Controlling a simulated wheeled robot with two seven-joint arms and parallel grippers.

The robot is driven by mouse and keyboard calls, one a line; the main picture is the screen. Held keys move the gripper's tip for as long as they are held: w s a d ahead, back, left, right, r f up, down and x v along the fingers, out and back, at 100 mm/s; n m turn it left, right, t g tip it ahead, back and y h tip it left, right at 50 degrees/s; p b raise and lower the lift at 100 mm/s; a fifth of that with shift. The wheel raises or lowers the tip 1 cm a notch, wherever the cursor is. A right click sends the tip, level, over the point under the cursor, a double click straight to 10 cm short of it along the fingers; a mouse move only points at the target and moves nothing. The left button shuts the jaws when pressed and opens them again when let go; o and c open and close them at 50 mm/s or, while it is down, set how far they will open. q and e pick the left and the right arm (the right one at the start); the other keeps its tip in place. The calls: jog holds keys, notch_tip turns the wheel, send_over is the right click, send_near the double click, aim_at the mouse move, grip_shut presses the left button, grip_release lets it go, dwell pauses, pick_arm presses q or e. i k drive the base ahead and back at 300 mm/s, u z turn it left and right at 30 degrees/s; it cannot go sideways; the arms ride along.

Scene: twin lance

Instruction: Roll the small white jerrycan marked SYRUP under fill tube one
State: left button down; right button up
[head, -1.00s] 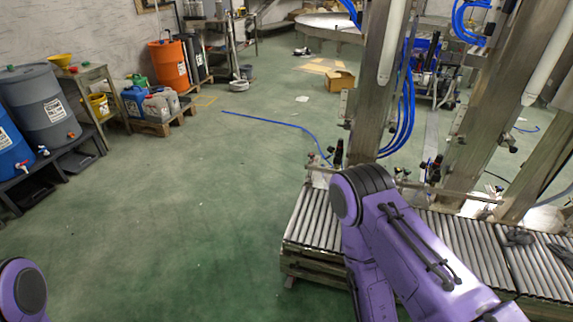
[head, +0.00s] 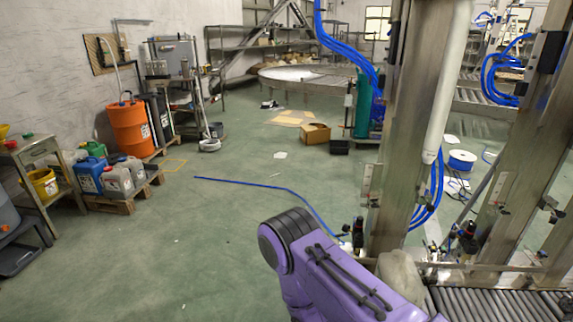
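A pale, whitish container (head: 400,272) stands behind my purple right arm at the conveyor's left end. It may be the small white jerrycan, but no SYRUP marking is readable and its lower part is hidden. A white fill tube (head: 447,80) hangs beside the steel post above the conveyor, its lower end well above the container. I cannot read a number on it. The roller conveyor (head: 490,302) runs along the bottom right, partly covered by my arm. Neither gripper is in view.
Blue and grey jerrycans (head: 118,182) sit on a wooden pallet at the left, near an orange drum (head: 131,127). A blue hose (head: 240,183) crosses the green floor. A cardboard box (head: 315,133) stands farther back. The middle floor is mostly clear.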

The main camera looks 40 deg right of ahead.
aim_at(396, 270)
jog(key=i, duration=2.85)
jog(key=z, duration=4.45)
jog(key=i, duration=1)
jog(key=z, duration=0.05)
